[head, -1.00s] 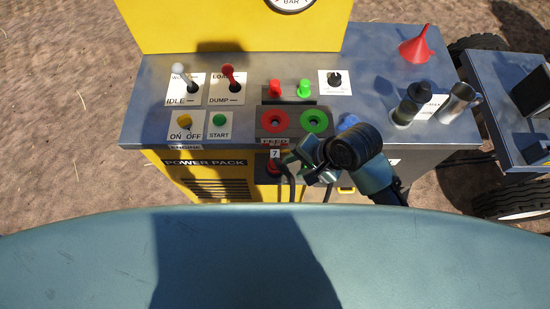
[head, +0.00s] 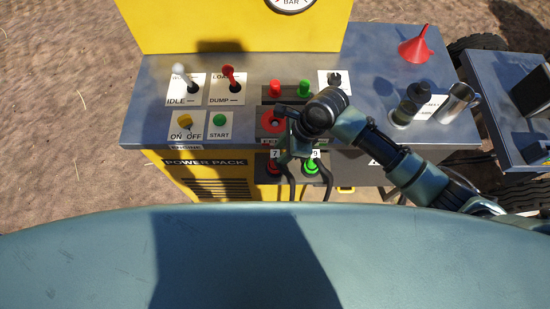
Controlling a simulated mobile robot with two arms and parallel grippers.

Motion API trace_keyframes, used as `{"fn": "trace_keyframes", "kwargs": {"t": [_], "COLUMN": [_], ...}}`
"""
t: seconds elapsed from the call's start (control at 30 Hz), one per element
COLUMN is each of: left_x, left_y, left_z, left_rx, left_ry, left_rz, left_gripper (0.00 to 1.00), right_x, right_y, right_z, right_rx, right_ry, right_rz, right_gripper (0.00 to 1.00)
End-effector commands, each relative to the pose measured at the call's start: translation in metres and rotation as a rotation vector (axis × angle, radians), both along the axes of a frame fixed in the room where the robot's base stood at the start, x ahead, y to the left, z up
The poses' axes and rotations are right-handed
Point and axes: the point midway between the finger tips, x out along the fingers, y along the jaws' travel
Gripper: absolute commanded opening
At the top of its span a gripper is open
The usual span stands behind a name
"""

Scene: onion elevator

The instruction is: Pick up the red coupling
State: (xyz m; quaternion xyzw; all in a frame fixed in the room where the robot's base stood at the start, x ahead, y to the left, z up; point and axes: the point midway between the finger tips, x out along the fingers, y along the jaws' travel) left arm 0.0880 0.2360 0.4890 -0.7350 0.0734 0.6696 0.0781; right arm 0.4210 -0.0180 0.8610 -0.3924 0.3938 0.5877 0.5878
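The red coupling (head: 273,168) sits low on the front of the power pack, under a label with a 7, with a black hose hanging from it. My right gripper (head: 284,136) is just above and to the right of it, over the ringed ports. Its two finger ends look spread apart, with nothing seen between them. The gripper and wrist hide part of the panel. My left gripper is not in view.
A green coupling (head: 311,167) with its own hose sits right beside the red one. A red ringed port (head: 268,124) is partly covered by my gripper. Levers, buttons, a red funnel (head: 415,46) and a metal cup (head: 457,102) stand on the grey top (head: 370,60).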

Motion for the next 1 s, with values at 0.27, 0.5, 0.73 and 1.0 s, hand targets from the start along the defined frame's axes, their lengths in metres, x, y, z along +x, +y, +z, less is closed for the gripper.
{"fn": "trace_keyframes", "kwargs": {"t": [0.27,0.5,0.73,1.0], "left_x": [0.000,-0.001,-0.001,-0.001], "left_y": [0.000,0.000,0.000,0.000], "left_z": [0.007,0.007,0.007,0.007], "left_rx": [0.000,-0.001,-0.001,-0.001], "left_ry": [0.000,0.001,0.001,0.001], "left_rz": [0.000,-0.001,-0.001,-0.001], "left_gripper": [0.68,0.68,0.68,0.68], "right_x": [-0.002,-0.002,-0.002,-0.001], "right_y": [0.016,0.018,0.018,0.018], "right_z": [-0.034,-0.038,-0.038,-0.037], "right_rx": [-0.001,0.000,0.000,0.002], "right_ry": [0.001,-0.002,-0.002,-0.003], "right_rz": [0.001,0.001,0.001,0.001], "right_gripper": [0.36,0.36,0.00,0.00]}}
